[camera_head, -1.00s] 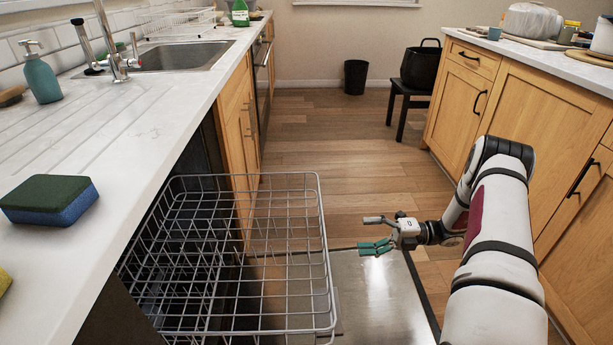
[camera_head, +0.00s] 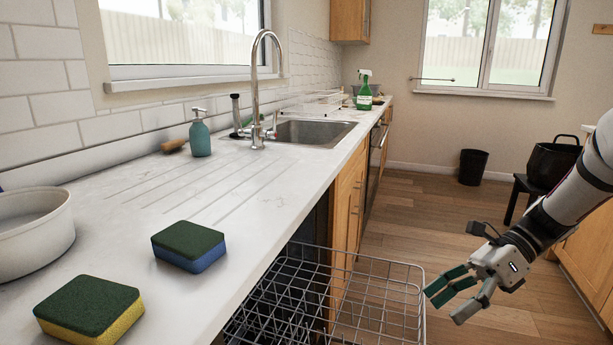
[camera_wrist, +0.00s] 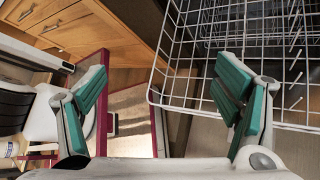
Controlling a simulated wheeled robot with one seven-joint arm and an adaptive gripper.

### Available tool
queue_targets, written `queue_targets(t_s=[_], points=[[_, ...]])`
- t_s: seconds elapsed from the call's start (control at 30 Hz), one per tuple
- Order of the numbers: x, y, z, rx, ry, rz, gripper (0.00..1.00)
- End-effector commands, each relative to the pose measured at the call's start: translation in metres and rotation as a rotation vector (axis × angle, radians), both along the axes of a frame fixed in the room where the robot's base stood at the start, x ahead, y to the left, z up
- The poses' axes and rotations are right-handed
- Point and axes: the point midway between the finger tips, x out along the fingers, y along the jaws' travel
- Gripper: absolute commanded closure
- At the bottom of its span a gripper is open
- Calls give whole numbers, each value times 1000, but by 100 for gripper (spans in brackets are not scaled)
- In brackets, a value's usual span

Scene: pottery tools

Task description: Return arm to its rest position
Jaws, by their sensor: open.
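My gripper (camera_head: 456,297) is at the right in the head view, with its green-padded fingers spread and nothing between them. It is beside the right edge of the wire dishwasher rack (camera_head: 385,290); I cannot tell whether they touch. In the wrist view the two green fingers of my gripper (camera_wrist: 165,95) are apart and empty. The rack (camera_wrist: 205,100) shows beyond the right finger. My arm comes in from the right edge of the head view.
The counter (camera_head: 255,200) on the left holds two sponges (camera_head: 188,240) (camera_head: 90,308), a white bowl (camera_head: 30,235), a soap bottle (camera_head: 200,135) and the sink (camera_head: 310,132). A black bin (camera_head: 473,167) and a stool with a black pot (camera_head: 550,163) stand at the back. Floor between is clear.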

Motion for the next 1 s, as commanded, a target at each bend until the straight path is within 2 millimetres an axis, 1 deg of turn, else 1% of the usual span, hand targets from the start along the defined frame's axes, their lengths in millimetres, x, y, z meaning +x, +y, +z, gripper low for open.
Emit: queue_targets(t_s=[0.03,0.17,0.2,0.3,0.43,0.6,0.8,0.9,1.0], points=[[-11,11,13,-30,-58,65,17],[-40,31,39,-97,-207,242,17],[-50,37,45,-115,-251,298,17],[-76,49,59,-160,-361,441,17],[-110,61,74,-211,-499,632,17],[-155,71,85,-272,-670,888,17],[-205,72,86,-333,-856,1199,17],[-226,69,84,-356,-929,1343,17],[-240,66,80,-375,-990,1462,17]])
